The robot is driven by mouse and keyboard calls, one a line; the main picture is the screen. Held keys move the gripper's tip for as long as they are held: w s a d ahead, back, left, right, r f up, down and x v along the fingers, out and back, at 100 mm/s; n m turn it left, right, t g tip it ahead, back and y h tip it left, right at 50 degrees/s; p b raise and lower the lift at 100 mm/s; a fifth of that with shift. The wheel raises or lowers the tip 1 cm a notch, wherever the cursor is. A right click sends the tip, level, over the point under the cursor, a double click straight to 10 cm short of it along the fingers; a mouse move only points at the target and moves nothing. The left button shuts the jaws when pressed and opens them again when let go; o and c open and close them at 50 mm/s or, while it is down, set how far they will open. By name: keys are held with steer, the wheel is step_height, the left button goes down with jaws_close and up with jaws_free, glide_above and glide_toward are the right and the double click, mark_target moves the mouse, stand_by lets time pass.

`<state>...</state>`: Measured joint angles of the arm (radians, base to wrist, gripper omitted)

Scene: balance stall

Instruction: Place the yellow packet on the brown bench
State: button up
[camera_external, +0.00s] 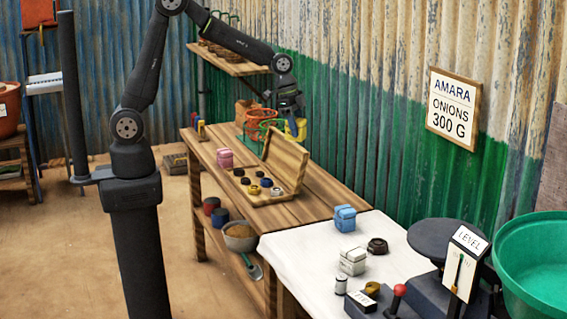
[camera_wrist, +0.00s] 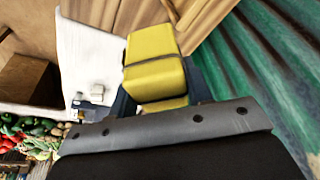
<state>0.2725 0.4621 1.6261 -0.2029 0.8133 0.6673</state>
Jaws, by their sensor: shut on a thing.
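The yellow packet (camera_external: 301,127) is up near the green and rusty wall, above the far right part of the brown bench (camera_external: 300,213). My gripper (camera_external: 291,113) is shut on it. In the wrist view the yellow packet (camera_wrist: 155,66) has a dark band and sits between the fingers of my gripper (camera_wrist: 160,85). The packet looks clear of the bench top in the external view; its exact height is hard to tell.
An open wooden case (camera_external: 287,160) with several round weights stands on the bench. A white cloth (camera_external: 308,256) carries a blue packet (camera_external: 345,218). Bare wood lies right of the case.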

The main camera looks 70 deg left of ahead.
steer(key=w+a+n+y, duration=0.15)
steer(key=a+n, duration=0.25)
steer(key=a, duration=1.1)
steer(key=s+a+n+y, duration=0.1)
steer(key=s+a+n, duration=0.3)
steer(key=a, duration=0.7)
steer(key=s+a+n+y, duration=0.1)
steer(key=s+a+n, duration=0.3)
steer(key=a, duration=0.7)
steer(key=s+a+n, duration=0.2)
steer(key=s+a, duration=0.4)
steer(key=a, duration=0.5)
steer(key=shift+t, duration=0.4)
steer(key=shift+w+d+f, duration=0.1)
steer(key=shift+f, duration=3.55)
steer(key=shift+w+d+f, duration=0.1)
steer(key=shift+d+f, duration=0.05)
steer(key=shift+f, duration=3.45)
steer(key=shift+w+d+f, duration=0.1)
steer(key=shift+f, duration=3.55)
steer(key=shift+f, duration=0.15)
steer(key=o, duration=0.8)
